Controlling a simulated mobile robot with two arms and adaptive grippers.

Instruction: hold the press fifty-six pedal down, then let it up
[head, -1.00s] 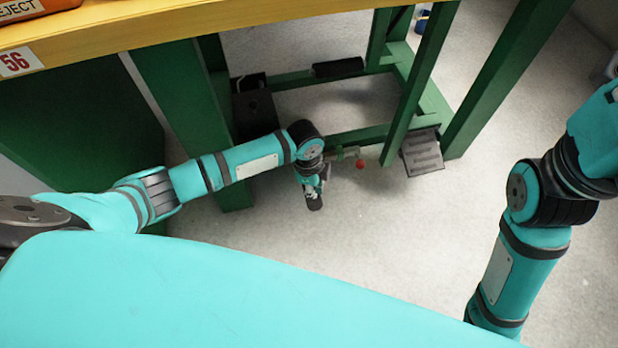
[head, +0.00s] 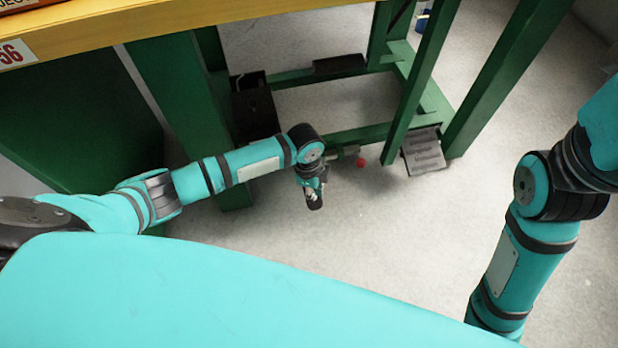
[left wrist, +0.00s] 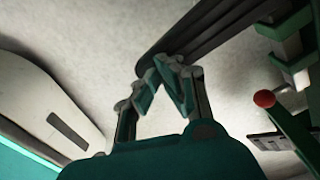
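The label 56 (head: 14,54) is on the yellow bench edge at the upper left of the head view. A grey ribbed pedal plate (head: 424,152) sits low on the floor at the right foot of the green frame; a dark slotted plate (left wrist: 272,141) at the right of the left wrist view may be the same one. My left gripper (head: 314,203) points down over bare floor, left of that plate and apart from it. In the left wrist view its fingers (left wrist: 158,72) converge with tips together, nothing seen between them. My right gripper is out of view.
A red ball knob (head: 360,161) on a short rod stands close to the right of my left gripper; it also shows in the left wrist view (left wrist: 264,99). A black box (head: 255,112) is by the left green post (head: 215,120). Floor (head: 400,240) in front is clear.

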